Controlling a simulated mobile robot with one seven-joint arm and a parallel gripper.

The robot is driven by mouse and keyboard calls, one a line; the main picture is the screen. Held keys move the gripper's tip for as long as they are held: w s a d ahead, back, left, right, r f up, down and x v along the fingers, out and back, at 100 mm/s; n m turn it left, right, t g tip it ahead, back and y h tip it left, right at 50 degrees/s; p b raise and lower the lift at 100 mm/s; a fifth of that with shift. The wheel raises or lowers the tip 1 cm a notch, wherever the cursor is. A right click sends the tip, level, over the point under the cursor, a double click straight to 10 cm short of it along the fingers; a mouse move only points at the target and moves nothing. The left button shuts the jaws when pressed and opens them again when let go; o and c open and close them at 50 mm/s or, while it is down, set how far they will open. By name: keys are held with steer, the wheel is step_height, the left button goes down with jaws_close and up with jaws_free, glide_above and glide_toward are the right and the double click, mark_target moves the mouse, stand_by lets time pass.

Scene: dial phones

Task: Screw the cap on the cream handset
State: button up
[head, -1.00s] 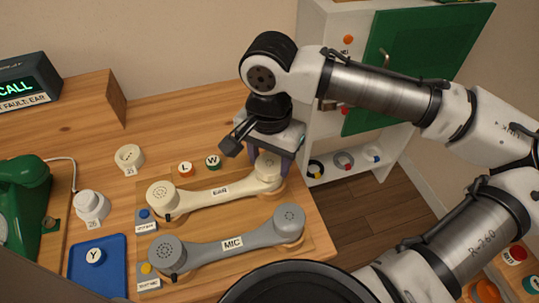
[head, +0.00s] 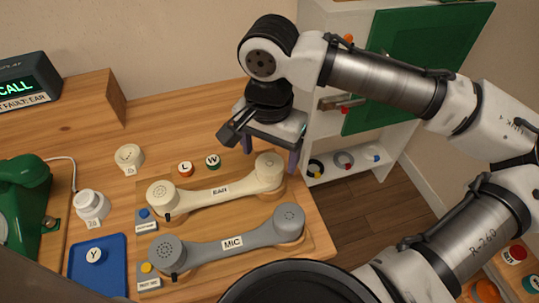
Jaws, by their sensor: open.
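The cream handset (head: 218,196) lies on a wooden board, marked with a label that seems to read EAR. Its left end (head: 162,193) shows a perforated face. Its right end (head: 269,168) has a round cream top, but I cannot tell whether that is a separate cap or how it is seated. My gripper (head: 272,154) is open just above and behind this right end, fingers pointing down, with nothing visible between them. Two loose cream round caps stand on the table at left, one farther back (head: 130,156) and one nearer (head: 91,204).
A blue tray (head: 98,268) and green phone (head: 22,205) are at left. A white cabinet (head: 383,160) stands behind right.

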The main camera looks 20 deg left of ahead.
step_height(320, 180, up, 12)
steer(key=shift+f, duration=0.25)
steer(key=shift+c, duration=0.4)
